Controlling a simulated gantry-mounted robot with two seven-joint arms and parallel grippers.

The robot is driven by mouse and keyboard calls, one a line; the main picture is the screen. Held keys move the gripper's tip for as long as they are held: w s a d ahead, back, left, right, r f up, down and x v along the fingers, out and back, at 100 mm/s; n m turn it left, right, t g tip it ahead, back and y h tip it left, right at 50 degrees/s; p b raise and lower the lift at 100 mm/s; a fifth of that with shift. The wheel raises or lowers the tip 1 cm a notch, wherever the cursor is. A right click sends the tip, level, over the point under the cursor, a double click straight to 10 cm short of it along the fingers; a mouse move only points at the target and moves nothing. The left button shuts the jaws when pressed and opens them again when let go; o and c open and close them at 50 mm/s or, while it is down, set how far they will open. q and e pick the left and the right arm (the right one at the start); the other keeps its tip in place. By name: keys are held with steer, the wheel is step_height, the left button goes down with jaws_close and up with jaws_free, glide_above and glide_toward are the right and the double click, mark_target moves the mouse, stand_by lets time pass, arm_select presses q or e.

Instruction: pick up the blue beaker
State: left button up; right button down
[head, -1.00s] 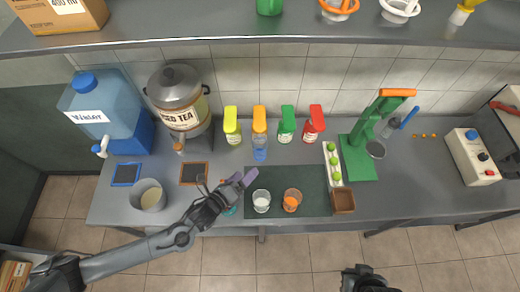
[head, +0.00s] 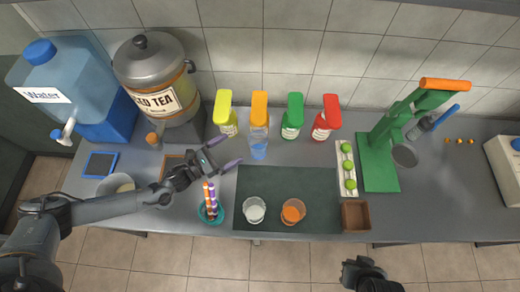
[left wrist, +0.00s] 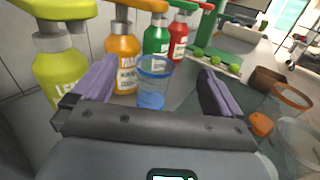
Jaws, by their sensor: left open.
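The blue beaker (head: 259,148) is a clear cup with blue in its bottom. It stands upright on the counter, in front of the orange-capped bottle. My left gripper (head: 228,152) is open and empty, just left of the beaker, its purple fingers pointing towards it. In the left wrist view the beaker (left wrist: 152,88) appears between the two open fingers (left wrist: 157,85), apart from them. A dark part at the bottom edge of the head view looks like my right gripper (head: 362,275); its jaws cannot be made out.
Yellow (head: 226,115), orange (head: 259,108), green (head: 292,118) and red (head: 326,120) bottles stand behind the beaker. A dark mat (head: 285,185) with two cups lies in front. A turquoise cup with striped straws (head: 211,208) stands near my left gripper. The tea dispenser (head: 158,85) is at left.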

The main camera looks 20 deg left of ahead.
mark_target(254, 143)
arm_select(q)
steer(key=f+b, duration=0.1)
steer(key=f, duration=0.1)
steer(key=f+b, duration=0.3)
steer(key=f, duration=0.1)
steer(key=shift+w+d+f, duration=0.1)
steer(key=shift+w+d, duration=0.1)
steer(key=shift+w, duration=0.1)
steer(key=x, duration=0.5)
steer(key=shift+w, duration=0.1)
steer(key=shift+x, duration=2.6)
arm_select(e)
step_height(254, 143, down, 6)
steer(key=shift+w, duration=0.2)
arm_select(q)
steer(key=c, duration=1.1)
steer(key=shift+o, duration=0.2)
steer(key=shift+r, duration=0.25)
arm_select(e)
steer(key=shift+d, duration=0.1)
